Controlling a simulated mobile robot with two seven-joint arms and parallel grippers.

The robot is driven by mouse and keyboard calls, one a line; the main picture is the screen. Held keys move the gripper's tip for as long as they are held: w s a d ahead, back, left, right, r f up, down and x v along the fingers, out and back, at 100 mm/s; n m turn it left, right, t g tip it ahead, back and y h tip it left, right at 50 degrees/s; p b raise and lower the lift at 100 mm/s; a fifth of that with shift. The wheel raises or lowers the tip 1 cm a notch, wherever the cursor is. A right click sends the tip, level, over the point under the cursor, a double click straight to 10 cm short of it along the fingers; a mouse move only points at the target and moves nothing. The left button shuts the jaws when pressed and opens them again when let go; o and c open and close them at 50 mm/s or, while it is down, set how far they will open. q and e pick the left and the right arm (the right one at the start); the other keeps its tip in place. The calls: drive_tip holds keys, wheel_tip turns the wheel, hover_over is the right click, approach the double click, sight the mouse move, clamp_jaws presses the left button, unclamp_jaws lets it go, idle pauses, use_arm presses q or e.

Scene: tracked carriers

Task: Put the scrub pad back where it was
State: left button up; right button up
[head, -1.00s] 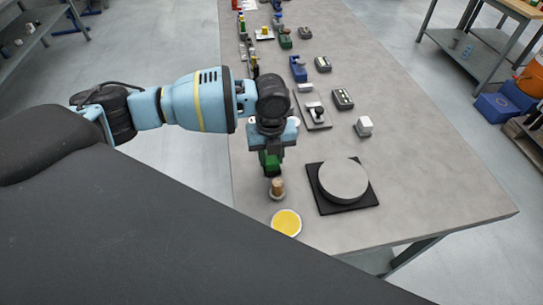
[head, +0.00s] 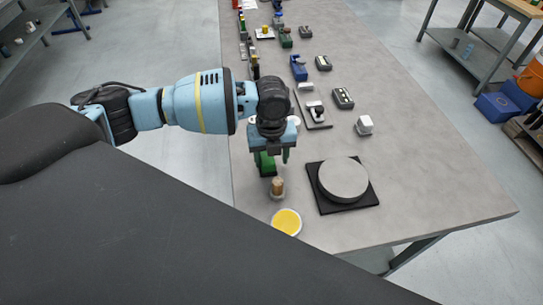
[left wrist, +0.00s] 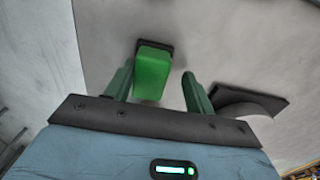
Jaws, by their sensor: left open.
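A green block with a dark end, apparently the scrub pad (head: 264,164), is on the grey table below my left gripper (head: 273,156). In the left wrist view, the green block (left wrist: 153,72) shows between the two green fingers of my left gripper (left wrist: 158,72), with a gap on each side. The left gripper is open. The wrist hides part of the block in the head view, and I cannot tell whether its underside rests fully on the table. My right gripper is not in view.
A small brown-topped piece (head: 277,188) and a yellow-filled round dish (head: 287,222) are close in front of the block. A round grey disc (head: 343,178) on a black square mat (head: 327,206) is to the right. Several small items stand farther back; the table's right side is clear.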

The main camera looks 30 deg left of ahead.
use_arm(q)
wheel_tip(320, 180, up, 12)
idle(0.5)
